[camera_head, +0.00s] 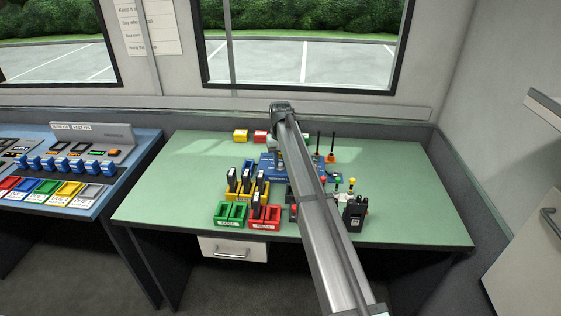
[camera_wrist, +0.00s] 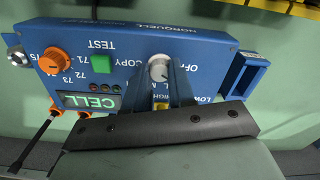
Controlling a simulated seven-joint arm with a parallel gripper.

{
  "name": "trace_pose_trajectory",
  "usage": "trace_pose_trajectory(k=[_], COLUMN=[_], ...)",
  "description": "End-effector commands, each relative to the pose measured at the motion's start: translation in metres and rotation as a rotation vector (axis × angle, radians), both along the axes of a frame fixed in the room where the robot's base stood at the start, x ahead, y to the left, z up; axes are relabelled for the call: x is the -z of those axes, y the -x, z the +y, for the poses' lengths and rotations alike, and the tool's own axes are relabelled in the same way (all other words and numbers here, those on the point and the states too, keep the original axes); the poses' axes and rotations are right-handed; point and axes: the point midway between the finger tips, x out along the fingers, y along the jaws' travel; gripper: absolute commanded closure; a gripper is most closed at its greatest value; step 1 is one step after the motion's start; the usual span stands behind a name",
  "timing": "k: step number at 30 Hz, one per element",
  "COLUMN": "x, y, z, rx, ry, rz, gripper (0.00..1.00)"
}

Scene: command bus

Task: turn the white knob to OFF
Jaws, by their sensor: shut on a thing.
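The white knob (camera_wrist: 157,66) is on the face of a blue box (camera_wrist: 205,45), which appears upside down in the wrist view. The labels OFF, LOW and HIGH stand around the knob, and part of the lettering is hidden. My gripper (camera_wrist: 168,82) is at the knob, its fingers shut on it. The fingers hide part of the knob, so I cannot tell which label it points to. In the head view the blue box (camera_head: 270,162) stands on the green table, and my arm hides much of it, including the knob.
On the same box are an orange knob (camera_wrist: 54,61), a green button (camera_wrist: 101,63) and a lit CELL display (camera_wrist: 96,101). The table's right side is clear.

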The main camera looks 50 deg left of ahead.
Motion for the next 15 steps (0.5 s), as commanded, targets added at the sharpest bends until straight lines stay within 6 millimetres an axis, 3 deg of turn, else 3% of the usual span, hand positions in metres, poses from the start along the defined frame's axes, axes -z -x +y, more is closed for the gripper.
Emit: trace_pose_trajectory(k=[15], x=[-0.0006], y=[-0.0006], z=[0.0001], rx=[-0.402], ry=[0.0], rz=[-0.001], gripper=[1.0])
